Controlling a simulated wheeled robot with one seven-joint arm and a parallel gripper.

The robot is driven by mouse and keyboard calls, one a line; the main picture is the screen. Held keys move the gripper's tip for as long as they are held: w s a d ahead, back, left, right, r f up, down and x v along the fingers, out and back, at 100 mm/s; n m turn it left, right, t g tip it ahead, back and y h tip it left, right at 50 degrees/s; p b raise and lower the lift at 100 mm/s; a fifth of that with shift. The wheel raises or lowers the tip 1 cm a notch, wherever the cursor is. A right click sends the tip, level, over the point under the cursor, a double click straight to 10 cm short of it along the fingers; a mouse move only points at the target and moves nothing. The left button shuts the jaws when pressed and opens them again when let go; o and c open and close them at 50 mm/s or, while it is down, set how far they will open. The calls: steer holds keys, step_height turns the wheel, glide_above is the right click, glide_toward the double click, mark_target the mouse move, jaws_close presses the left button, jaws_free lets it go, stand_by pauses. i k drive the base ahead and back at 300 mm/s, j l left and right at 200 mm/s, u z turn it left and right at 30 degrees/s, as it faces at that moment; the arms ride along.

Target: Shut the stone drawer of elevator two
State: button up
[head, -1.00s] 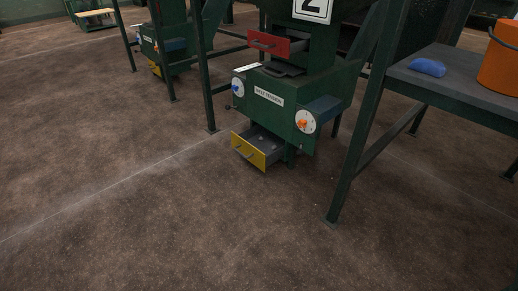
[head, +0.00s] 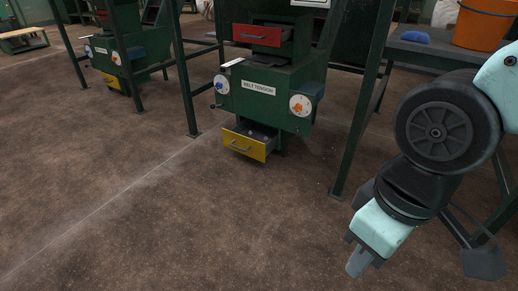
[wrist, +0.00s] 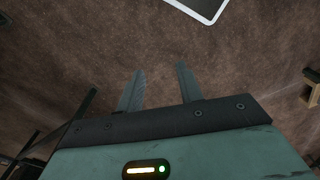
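The green elevator machine (head: 265,95) stands at upper centre in the head view, with a "BELT TENSION" label on its front. A yellow-fronted drawer (head: 244,144) at its foot is pulled out, with grey contents partly visible inside. A red-fronted drawer (head: 263,35) higher up is also pulled out. I cannot read on either drawer which one is for stone. My gripper (head: 358,262) hangs low at the right of the head view, well apart from both drawers. In the wrist view my gripper (wrist: 158,72) has its two fingers spread with only floor between them.
Dials flank the label: a blue-knobbed one (head: 221,84) and an orange-knobbed one (head: 300,105). A bench at right holds an orange bucket (head: 484,24) and a blue object (head: 414,37). Green legs (head: 356,120) stand beside the machine. Floor in front is clear.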

mark_target(238, 139)
steer(key=u, duration=0.5)
steer(key=i+j+z, duration=0.15)
steer(key=i+j, duration=0.35)
steer(key=i, duration=0.2)
steer(key=i+j+z, duration=0.2)
steer(key=i+j, duration=0.4)
steer(key=i, duration=0.1)
